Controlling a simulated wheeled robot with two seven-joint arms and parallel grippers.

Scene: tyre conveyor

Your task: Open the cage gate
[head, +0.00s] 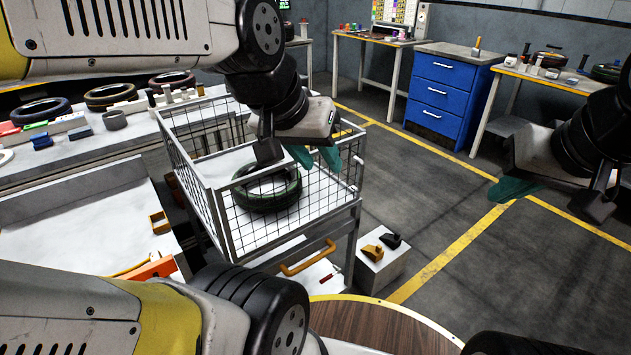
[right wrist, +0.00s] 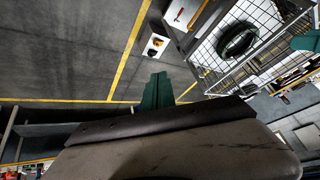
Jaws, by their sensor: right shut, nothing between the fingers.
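The wire cage (head: 212,205) stands on a cart left of centre in the head view, with a dark tyre (head: 262,190) inside. My right gripper (head: 514,189) is shut and empty, well right of the cage above the floor. Its green fingers (right wrist: 157,92) show together in the right wrist view. The cage (right wrist: 268,18) is at the upper right there.
A low white box (head: 382,262) with small orange and black parts stands right of the cart. A workbench (head: 75,160) with tyres and parts is on the left. A blue drawer cabinet (head: 445,92) stands behind. The floor (head: 440,215) between cage and cabinet is clear.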

